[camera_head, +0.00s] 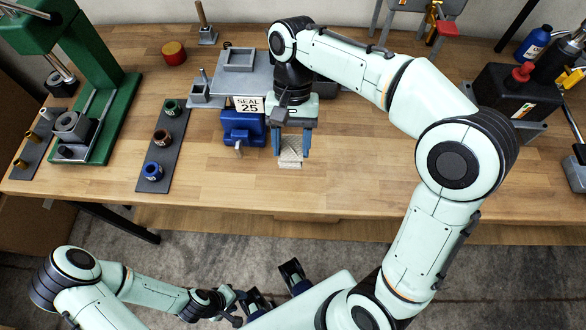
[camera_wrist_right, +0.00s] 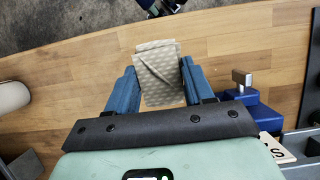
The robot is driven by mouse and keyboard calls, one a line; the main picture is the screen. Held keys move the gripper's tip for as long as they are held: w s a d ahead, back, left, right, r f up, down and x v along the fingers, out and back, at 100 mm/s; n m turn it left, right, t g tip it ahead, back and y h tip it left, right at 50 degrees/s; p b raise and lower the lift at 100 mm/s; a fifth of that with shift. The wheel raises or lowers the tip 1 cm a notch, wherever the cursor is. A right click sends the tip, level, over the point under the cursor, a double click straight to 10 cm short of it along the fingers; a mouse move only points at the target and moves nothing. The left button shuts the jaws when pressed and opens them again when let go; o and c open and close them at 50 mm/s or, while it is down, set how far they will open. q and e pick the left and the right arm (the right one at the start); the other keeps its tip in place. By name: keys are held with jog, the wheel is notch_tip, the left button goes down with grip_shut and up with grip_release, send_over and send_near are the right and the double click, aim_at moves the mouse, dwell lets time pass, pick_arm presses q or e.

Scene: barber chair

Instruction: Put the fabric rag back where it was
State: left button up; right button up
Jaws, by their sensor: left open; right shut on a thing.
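The fabric rag (camera_head: 290,152) is a folded beige, patterned cloth. My right gripper (camera_head: 292,150) is shut on it, with one blue finger at each side, near the front edge of the workbench. The right wrist view shows the rag (camera_wrist_right: 157,72) between the fingertips of the right gripper (camera_wrist_right: 158,82), its outer part reaching beyond them. I cannot tell whether the rag touches the bench top. My left gripper (camera_head: 270,284) is open and low in front of the bench, away from the rag.
A blue vise (camera_head: 241,127) with a "SEAL 25" sign (camera_head: 249,105) stands just left of the right gripper. A dark strip with ring parts (camera_head: 172,122) and a green press (camera_head: 112,95) are further left.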

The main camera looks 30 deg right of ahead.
notch_tip(320, 180, down, 11)
jog(key=shift+r+b, duration=0.1)
jog(key=shift+b, duration=0.65)
jog(key=shift+f, duration=0.2)
jog(key=o, duration=1)
jog(key=p+v, duration=0.2)
jog(key=v, duration=1)
jog(key=shift+r+p, duration=0.15)
jog(key=shift+p, duration=0.2)
